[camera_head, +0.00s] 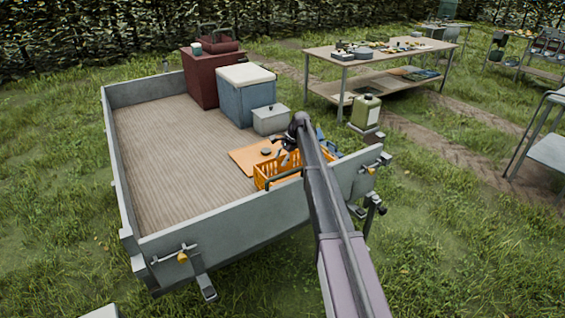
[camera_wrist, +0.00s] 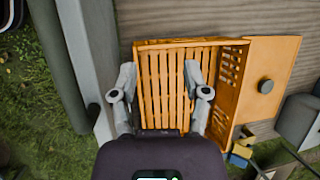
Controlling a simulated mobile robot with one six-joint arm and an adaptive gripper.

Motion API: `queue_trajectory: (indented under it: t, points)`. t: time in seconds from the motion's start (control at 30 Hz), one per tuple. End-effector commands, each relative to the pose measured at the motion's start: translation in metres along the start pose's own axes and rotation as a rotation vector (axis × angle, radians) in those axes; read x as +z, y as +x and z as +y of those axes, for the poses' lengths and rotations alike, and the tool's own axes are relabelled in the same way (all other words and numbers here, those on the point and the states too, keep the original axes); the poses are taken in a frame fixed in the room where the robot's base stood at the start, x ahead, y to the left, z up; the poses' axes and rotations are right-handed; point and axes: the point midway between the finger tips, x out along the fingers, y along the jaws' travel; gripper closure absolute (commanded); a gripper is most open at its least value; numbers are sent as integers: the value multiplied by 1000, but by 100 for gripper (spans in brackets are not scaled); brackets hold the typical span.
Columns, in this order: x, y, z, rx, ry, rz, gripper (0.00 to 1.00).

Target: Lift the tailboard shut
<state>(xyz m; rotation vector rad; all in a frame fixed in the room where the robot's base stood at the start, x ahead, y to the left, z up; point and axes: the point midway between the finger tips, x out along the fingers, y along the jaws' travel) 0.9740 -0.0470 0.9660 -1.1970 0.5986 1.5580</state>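The grey tailboard (camera_head: 240,222) forms the near side of the trailer bed and looks upright, level with the side walls. A latch with a yellow knob (camera_head: 182,257) is at its left end, and another latch (camera_head: 370,170) is at its right end. Whether they are fastened I cannot tell. My arm reaches over the tailboard and hides part of it. My gripper (camera_wrist: 160,88) is open and empty, its fingers apart above an orange slatted crate (camera_wrist: 165,60). The crate (camera_head: 263,175) sits inside the bed, close behind the tailboard.
An orange board (camera_head: 250,155) with a dark round knob lies beside the crate. A blue cool box (camera_head: 248,95), a red chest (camera_head: 200,85) and a small grey box (camera_head: 270,120) stand in the bed. The bed's left half is clear. A green canister (camera_head: 365,110) and a table (camera_head: 370,52) stand beyond.

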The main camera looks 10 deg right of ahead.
Motion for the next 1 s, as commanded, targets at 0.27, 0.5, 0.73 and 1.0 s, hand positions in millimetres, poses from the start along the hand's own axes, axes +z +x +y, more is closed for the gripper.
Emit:
queue_trajectory:
  t: [0.27, 0.5, 0.73, 1.0]
  points:
    - [-4, -2, -10, 2, 2, 1, 40]
    - [-8, -4, -20, 2, 2, 1, 40]
    - [-12, -6, -30, 2, 2, 1, 40]
    - [-17, -8, -42, 2, 3, 1, 40]
